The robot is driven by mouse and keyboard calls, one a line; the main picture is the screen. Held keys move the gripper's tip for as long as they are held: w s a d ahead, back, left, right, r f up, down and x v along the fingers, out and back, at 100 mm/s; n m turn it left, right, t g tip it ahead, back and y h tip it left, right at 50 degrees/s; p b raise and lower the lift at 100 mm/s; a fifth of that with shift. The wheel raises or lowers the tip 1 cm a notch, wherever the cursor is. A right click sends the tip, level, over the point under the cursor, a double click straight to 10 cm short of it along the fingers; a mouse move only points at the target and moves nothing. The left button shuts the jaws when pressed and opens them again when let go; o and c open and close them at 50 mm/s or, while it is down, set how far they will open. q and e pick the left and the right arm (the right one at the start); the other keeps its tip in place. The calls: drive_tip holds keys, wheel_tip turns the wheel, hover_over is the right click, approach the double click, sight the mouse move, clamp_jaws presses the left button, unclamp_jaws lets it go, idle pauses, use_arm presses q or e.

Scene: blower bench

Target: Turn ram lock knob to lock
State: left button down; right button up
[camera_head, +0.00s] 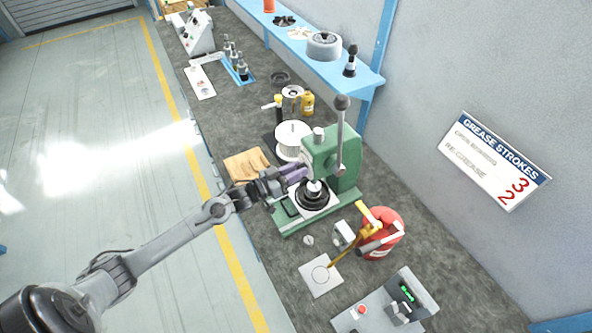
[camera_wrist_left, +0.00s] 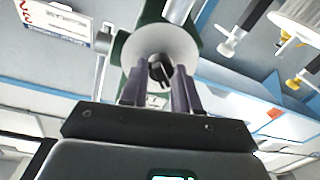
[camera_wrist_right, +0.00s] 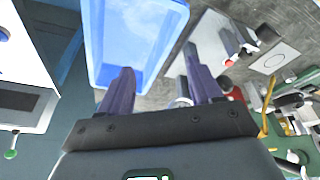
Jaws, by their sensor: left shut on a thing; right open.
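The green press (camera_head: 345,160) stands on the bench with its lever up, tipped by a dark ball. My left gripper (camera_head: 293,173) reaches the press's near side, above the black round part (camera_head: 314,193) on its base. In the left wrist view, a small black knob (camera_wrist_left: 160,68) sits in the middle of a pale round face on the press. My left gripper (camera_wrist_left: 159,82) is shut on it, one finger on each side. The head view hides the knob behind the fingers. My right gripper (camera_wrist_right: 162,88) shows only in its wrist view, open and empty, fingers wide apart.
A red canister (camera_head: 383,235) with yellow fittings stands right of the press, near a white plate (camera_head: 321,275) and a grey control box (camera_head: 392,305). A blue bin (camera_wrist_right: 135,40) is near my right gripper.

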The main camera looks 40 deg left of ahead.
use_arm(q)
drive_tip(key=shift+m, duration=0.3)
drive_tip(key=shift+f+m+h+b, duration=0.2)
drive_tip(key=shift+m+b, duration=0.55)
drive_tip(key=shift+m, duration=3.65)
drive_tip(key=shift+m+h+b, duration=0.3)
drive_tip(key=shift+m+b, duration=0.45)
drive_tip(key=shift+m, duration=3.65)
drive_tip(key=c, duration=0.8)
unclamp_jaws()
drive_tip(key=shift+d, duration=0.1)
